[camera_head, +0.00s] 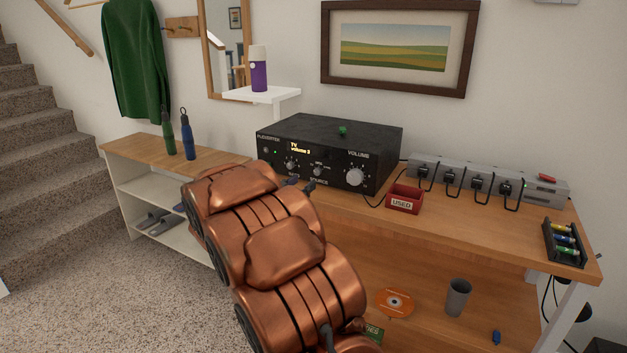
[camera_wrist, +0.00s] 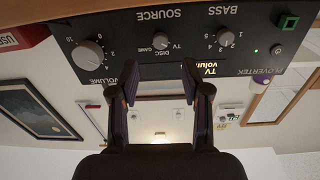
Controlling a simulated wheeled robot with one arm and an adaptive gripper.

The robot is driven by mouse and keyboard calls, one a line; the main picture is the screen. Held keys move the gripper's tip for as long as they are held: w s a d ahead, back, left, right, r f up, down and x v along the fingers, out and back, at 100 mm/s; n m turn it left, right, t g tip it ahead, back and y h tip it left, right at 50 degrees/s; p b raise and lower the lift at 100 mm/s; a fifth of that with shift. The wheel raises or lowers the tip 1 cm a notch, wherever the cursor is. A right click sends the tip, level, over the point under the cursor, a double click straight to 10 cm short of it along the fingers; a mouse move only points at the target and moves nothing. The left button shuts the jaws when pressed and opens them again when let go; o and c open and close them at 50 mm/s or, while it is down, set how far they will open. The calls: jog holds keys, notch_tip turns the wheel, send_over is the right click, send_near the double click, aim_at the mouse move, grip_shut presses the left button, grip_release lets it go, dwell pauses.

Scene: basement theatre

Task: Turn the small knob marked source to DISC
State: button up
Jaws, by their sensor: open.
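The source knob (camera_head: 318,171) is the small grey knob low on the front of the black receiver (camera_head: 330,130). In the upside-down wrist view, the source knob (camera_wrist: 160,41) has the marks TV, DISC and GAME around it. The display (camera_head: 300,147) reads TV and a volume line. My gripper (camera_head: 300,184) is before the lower front of the receiver, mostly hidden by my copper arm. In the wrist view, my gripper (camera_wrist: 160,82) is open and empty, its fingers apart and lined up with the source knob without touching it. The knob's pointer is too small to read.
The bass knob (camera_wrist: 225,37) and the larger volume knob (camera_wrist: 88,53) flank the source knob. A red USED box (camera_head: 405,198) and a power strip (camera_head: 480,180) are right of the receiver. A shelf with a purple flask (camera_head: 259,75) is above its left end.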

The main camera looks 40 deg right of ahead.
aim_at(316, 172)
jog(key=shift+b+x, duration=0.5)
jog(key=shift+x, duration=3.1)
jog(key=shift+a, duration=0.1)
grip_shut()
